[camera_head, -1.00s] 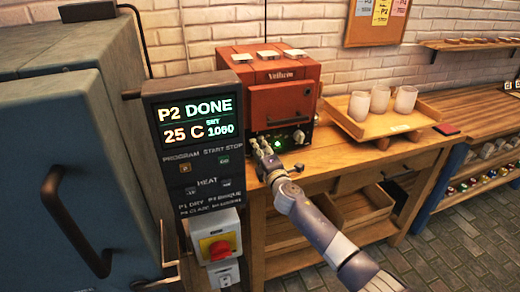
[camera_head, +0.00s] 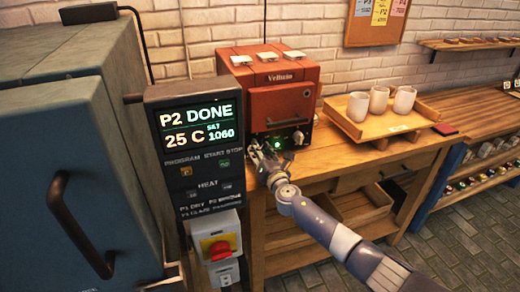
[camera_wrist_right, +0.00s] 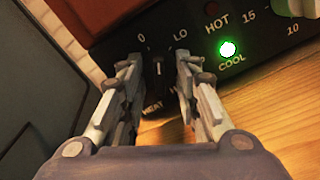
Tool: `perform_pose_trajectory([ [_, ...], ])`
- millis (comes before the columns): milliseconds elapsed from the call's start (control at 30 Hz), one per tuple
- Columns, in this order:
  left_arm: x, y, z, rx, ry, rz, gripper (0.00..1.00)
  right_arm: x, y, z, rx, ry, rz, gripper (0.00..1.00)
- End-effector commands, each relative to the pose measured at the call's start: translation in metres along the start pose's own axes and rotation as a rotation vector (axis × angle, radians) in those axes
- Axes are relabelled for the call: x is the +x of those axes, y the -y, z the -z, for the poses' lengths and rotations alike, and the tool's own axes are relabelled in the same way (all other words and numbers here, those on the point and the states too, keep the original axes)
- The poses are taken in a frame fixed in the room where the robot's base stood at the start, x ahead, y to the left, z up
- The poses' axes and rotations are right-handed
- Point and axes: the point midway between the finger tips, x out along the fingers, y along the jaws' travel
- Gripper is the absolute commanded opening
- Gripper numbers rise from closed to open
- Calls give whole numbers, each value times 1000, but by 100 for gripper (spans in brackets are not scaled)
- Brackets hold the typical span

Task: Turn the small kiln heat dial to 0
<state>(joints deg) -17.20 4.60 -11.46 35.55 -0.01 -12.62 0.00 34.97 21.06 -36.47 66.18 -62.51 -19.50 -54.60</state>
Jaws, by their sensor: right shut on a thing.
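The small red kiln (camera_head: 285,105) stands on the wooden bench, with a black control panel along its lower front. In the right wrist view its heat dial (camera_wrist_right: 158,76) is a dark knob with a white pointer line, between the marks 0 (camera_wrist_right: 141,37) and LO (camera_wrist_right: 180,36). The pointer stands between these two marks. My right gripper (camera_wrist_right: 158,82) is shut on the dial, one finger on each side. In the head view the right gripper (camera_head: 264,152) hides the dial. A green light labelled COOL glows beside it. My left gripper is not in view.
A big blue kiln (camera_head: 70,150) with a control box (camera_head: 195,150) reading P2 DONE, 25 C stands close on the left. A wooden tray (camera_head: 385,127) with white cups sits right of the small kiln. Another knob (camera_wrist_right: 295,8) lies right on the panel.

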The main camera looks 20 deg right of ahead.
Motion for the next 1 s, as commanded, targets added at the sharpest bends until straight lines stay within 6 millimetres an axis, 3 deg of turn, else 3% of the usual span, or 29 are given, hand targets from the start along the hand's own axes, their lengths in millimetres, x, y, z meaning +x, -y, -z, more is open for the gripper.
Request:
perform_pose_trajectory([
  [500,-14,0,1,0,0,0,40,0,2,1,-388,-4,0,6],
  [1000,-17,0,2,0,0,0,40,-1,3,2,-491,-4,0,6],
])
